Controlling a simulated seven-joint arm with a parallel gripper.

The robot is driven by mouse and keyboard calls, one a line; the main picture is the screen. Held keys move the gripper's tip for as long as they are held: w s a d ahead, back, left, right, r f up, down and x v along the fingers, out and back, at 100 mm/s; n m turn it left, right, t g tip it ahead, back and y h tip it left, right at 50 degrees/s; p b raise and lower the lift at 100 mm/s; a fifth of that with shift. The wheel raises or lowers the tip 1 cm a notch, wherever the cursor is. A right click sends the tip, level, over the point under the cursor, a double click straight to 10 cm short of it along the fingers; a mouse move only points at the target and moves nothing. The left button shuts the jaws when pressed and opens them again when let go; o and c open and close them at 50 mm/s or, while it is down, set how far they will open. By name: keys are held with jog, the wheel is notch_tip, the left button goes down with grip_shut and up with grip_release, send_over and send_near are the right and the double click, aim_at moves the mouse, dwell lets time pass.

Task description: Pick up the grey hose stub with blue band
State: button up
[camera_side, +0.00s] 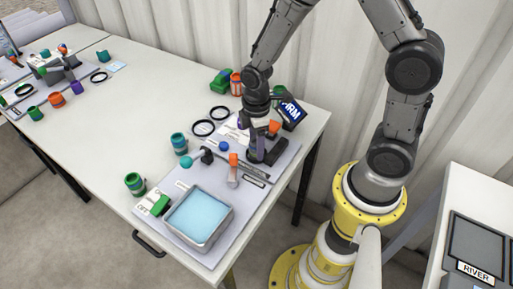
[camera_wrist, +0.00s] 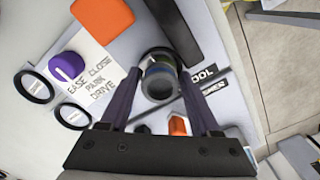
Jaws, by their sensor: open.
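A short round stub (camera_wrist: 160,77), grey and dark with a bluish band, stands in the wrist view between the tips of my gripper's fingers. I take it for the grey hose stub. My gripper (camera_wrist: 158,84) is open, with one dark purple finger on each side of the stub. I cannot tell whether either finger touches it. In the side view my gripper (camera_side: 262,152) is low over the grey board at the right part of the table. The stub is hidden there behind the gripper.
An orange block (camera_wrist: 103,16), a purple knob (camera_wrist: 67,66) and black rings (camera_wrist: 34,87) lie near the gripper. A dark bar (camera_wrist: 178,30) is close beside the stub. A water-filled tray (camera_side: 228,232) stands at the front. A teal stub (camera_side: 180,144) stands left of the board.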

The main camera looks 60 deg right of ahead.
grip_shut()
jog(key=shift+r, duration=0.1)
